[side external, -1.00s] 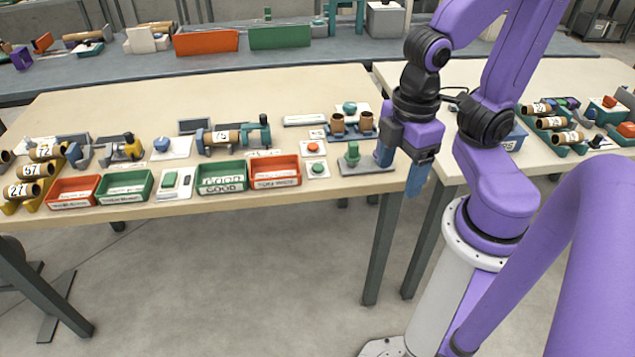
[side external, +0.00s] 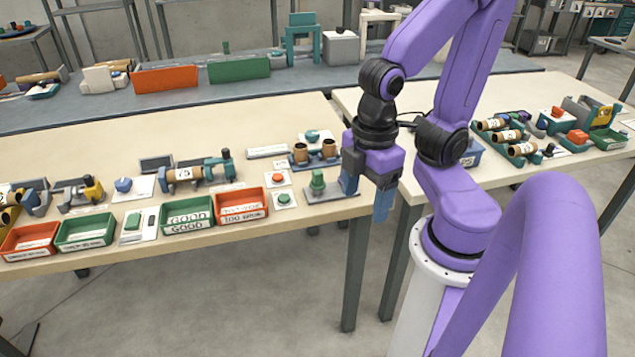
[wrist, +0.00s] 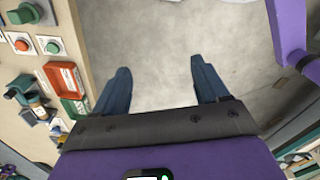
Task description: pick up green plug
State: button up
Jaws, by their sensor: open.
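The green plug (side external: 317,181) stands upright on a flat grey base (side external: 336,194) near the front edge of the table. In the wrist view the green plug (wrist: 26,13) shows at the top left corner. My gripper (side external: 367,196) is to the right of the plug, by the table's front right corner, with its blue fingers pointing down. In the wrist view my gripper (wrist: 160,68) is open and empty, with only floor between the fingers. The plug is outside the fingers and apart from them.
Left of the plug are a red button (side external: 277,179) and a green button (side external: 284,198). A red tray (side external: 240,205) and green tray (side external: 187,215) are further left. Two brown tubes stand in a holder (side external: 318,160) behind the plug. A gap separates this table from the right one.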

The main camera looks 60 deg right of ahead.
jog(key=c, duration=0.3)
dwell(0.4)
